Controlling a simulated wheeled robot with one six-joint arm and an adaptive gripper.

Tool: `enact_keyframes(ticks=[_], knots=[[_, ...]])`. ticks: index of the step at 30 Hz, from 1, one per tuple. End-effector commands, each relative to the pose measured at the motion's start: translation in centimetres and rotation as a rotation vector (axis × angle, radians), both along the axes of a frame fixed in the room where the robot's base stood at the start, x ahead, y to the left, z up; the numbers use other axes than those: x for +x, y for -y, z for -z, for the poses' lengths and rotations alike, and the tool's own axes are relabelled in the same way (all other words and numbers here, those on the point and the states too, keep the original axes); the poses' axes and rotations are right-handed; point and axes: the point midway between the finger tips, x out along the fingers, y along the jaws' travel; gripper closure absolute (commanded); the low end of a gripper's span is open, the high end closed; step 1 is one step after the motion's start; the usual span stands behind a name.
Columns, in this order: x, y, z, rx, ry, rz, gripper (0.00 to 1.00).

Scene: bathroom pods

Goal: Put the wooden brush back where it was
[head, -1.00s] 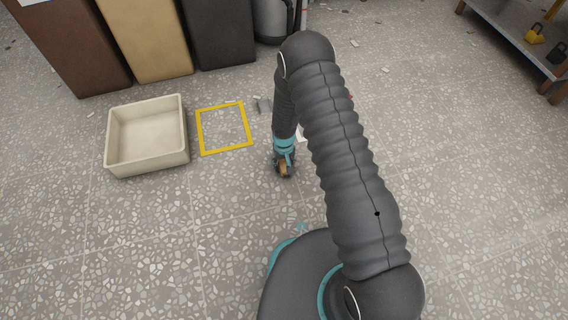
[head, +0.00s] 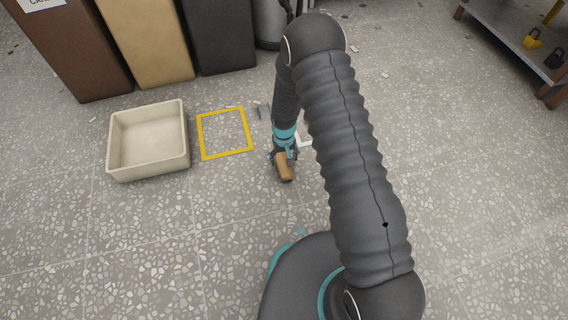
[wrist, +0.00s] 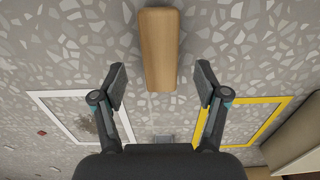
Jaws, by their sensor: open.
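The wooden brush (head: 284,167) shows as a plain tan wooden block on the speckled floor in the head view. In the wrist view the brush (wrist: 159,48) lies lengthwise beyond the fingertips, its near end centred between them. My gripper (wrist: 160,80) is open, a finger on each side with gaps to the wood. In the head view my gripper (head: 285,154) is just behind the brush, and I cannot tell the height between them. Any bristles are hidden. A yellow square outline (head: 203,142) is on the floor to the left, and a white outline (wrist: 65,126) shows in the wrist view.
A cream open bin (head: 150,171) stands left of the yellow square. Brown, tan and black bins (head: 150,45) line the back. A small grey piece (wrist: 163,139) lies between the outlines. A shelf (head: 515,40) with padlocks is at the far right. The floor in front is clear.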

Motion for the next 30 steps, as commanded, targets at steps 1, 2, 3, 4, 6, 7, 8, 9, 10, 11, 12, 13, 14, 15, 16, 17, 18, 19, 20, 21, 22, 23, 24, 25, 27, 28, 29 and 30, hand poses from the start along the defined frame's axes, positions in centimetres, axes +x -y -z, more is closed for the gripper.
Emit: enact_keyframes(ticks=[1,2,3,4,6,7,8,9,10,11,12,13,14,15,16,17,18,19,20,21,22,23,24,25,27,28,29,30], knots=[[0.1,0.0,-1.2,0.001,0.003,0.0,0.27],[0.1,0.0,-1.7,0.001,0.003,0.0,0.27],[0.1,0.0,-2.3,0.001,0.003,0.0,0.27],[0.1,0.0,-2.7,0.001,0.002,0.0,0.27],[0.0,0.0,-3.4,0.0,0.001,0.0,0.27],[0.0,0.0,-3.7,0.0,0.001,0.0,0.27],[0.0,0.0,-3.9,0.001,0.002,0.0,0.27],[0.0,0.0,-4.1,0.0,0.001,0.0,0.27],[0.0,0.0,-4.2,0.0,0.001,0.0,0.27],[0.0,0.0,-4.3,0.0,0.001,0.0,0.27],[0.0,0.0,-4.4,0.0,0.0,0.0,0.27],[0.0,0.0,-4.4,0.0,0.0,0.0,0.27],[0.0,0.0,-4.4,0.0,0.0,0.0,0.27],[0.0,0.0,-4.5,0.0,0.001,0.0,0.27],[0.1,0.0,-4.7,0.001,0.002,0.001,0.27],[0.1,0.1,-5.0,0.001,0.005,0.002,0.27],[0.3,0.2,-5.7,0.003,0.01,0.004,0.27],[0.4,0.3,-6.3,0.004,0.013,0.007,0.27],[0.5,0.4,-7.2,0.007,0.019,0.01,0.27],[0.7,0.7,-8.5,0.009,0.029,0.015,0.27],[0.8,0.9,-9.7,0.012,0.037,0.019,0.27],[0.9,1.2,-11.0,0.014,0.046,0.024,0.27],[0.9,1.6,-12.8,0.018,0.057,0.031,0.27],[1.0,2.0,-14.2,0.02,0.067,0.037,0.27],[0.8,2.8,-17.4,0.025,0.088,0.049,0.27],[0.7,3.1,-18.7,0.028,0.097,0.054,0.27],[0.5,3.5,-20.0,0.029,0.105,0.06,0.27],[0.2,4.0,-21.8,0.033,0.118,0.067,0.27]])
